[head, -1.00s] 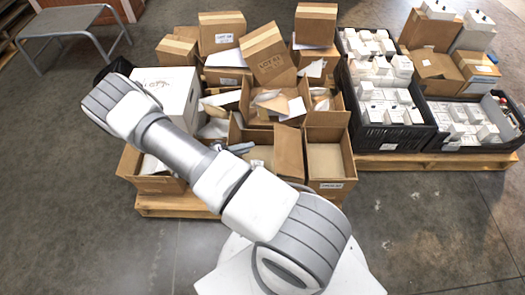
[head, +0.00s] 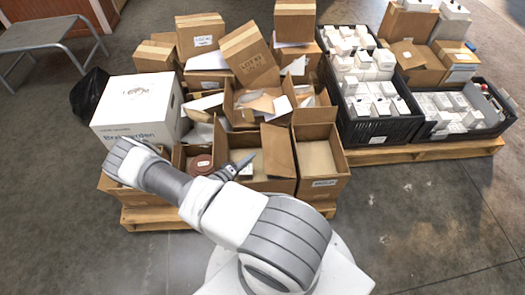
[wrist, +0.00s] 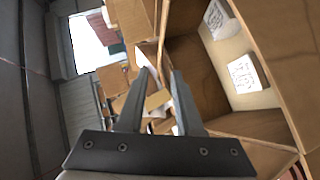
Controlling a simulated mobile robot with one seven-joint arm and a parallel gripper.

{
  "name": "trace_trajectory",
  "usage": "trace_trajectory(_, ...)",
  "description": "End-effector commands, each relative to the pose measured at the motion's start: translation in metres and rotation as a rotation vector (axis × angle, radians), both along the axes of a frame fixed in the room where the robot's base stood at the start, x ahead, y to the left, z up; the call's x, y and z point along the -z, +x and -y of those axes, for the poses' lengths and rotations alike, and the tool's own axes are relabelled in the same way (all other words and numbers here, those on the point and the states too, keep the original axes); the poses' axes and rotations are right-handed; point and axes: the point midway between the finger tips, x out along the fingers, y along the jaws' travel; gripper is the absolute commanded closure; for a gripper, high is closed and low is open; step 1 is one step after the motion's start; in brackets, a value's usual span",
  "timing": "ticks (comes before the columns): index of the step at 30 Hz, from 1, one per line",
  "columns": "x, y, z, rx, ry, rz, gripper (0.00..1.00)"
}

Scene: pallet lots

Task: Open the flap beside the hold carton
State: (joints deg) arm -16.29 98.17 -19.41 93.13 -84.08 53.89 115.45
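The carton with a dark-printed white label, perhaps the hold carton (head: 318,160), stands open at the front right of the left pallet. The label is too small to read surely. Beside it on the left is another open carton (head: 265,184). A brown flap (head: 278,150) stands up between the two. My gripper (head: 252,156) is over the left carton, left of that flap and apart from it. In the wrist view my gripper (wrist: 160,73) has its fingers spread with nothing held between them. An open carton's inside (wrist: 200,75), with white papers, lies just right of the fingers.
More cartons (head: 250,55) stack behind. Black crates (head: 375,130) of white boxes stand right. The floor (head: 420,210) at front right is clear.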

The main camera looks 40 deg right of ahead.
Motion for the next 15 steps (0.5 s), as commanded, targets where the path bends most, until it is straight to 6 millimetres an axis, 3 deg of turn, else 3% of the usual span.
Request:
trace_trajectory(6,0.017,0.004,0.047,0.003,0.0,-0.001,0.65)
trace_trajectory(15,0.025,0.01,0.084,0.001,0.0,-0.001,0.65)
